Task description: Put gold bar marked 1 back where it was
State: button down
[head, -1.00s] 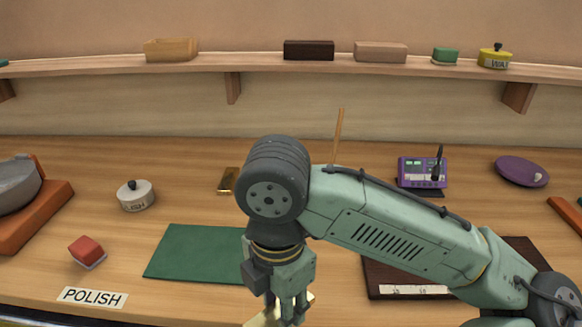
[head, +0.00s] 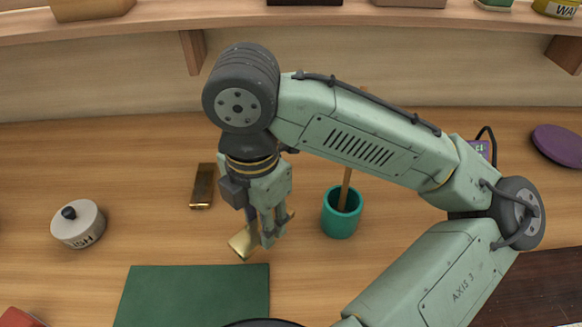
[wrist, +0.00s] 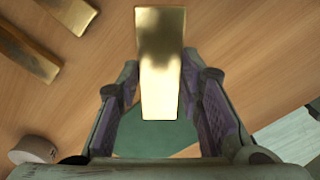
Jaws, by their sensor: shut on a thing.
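My gripper (head: 268,238) is shut on a gold bar (head: 242,243) and holds it just beyond the far edge of the green mat. In the wrist view the held gold bar (wrist: 160,65) sticks out between the two fingers. No number can be read on it. Another gold bar (head: 202,186) lies on the bench to the left of my gripper and farther back. The wrist view shows two other gold bars, one at the left (wrist: 28,52) and one at the top left (wrist: 70,12). Whether the held bar touches the bench cannot be told.
A teal cup (head: 341,212) with a stick in it stands close to the right of my gripper. The green mat (head: 195,295) lies in front. A lidded polish pot (head: 78,224) stands at the left. A shelf (head: 160,22) runs along the back. Bare wood surrounds the bars.

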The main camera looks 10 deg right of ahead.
jog(key=b, duration=0.4)
send_over(295, 184)
jog(key=shift+f, duration=0.7)
notch_tip(295, 184, down, 3)
jog(key=b, duration=0.4)
jog(key=shift+f, duration=0.2)
jog(key=shift+f, duration=0.1)
jog(key=shift+f, duration=0.1)
jog(key=c, duration=1.1)
grip_release()
notch_tip(295, 184, up, 12)
jog(key=shift+r, duration=0.2)
